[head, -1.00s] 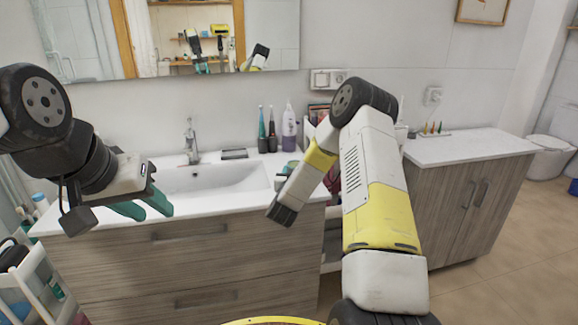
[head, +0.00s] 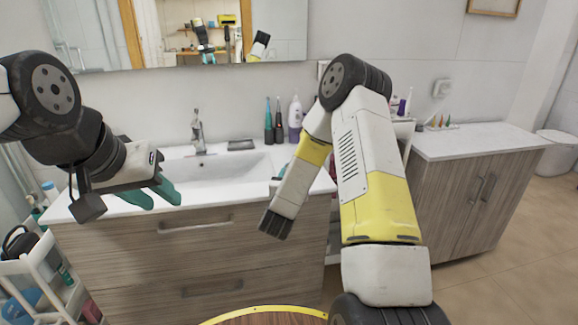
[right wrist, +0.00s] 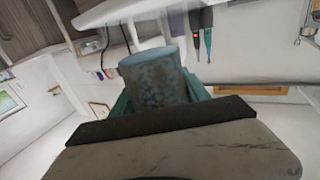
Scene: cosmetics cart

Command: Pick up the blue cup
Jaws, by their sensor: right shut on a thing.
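The blue cup (right wrist: 154,80) shows in the right wrist view as a mottled grey-blue cylinder. My right gripper (right wrist: 160,98) is shut on it, with teal fingers on both sides of the cup.
A white sink counter (head: 225,170) on a wooden cabinet stands ahead, with bottles (head: 295,118) behind the basin. A white cart (head: 45,268) with items is at lower left. A second cabinet (head: 470,195) is at right, with open floor before it.

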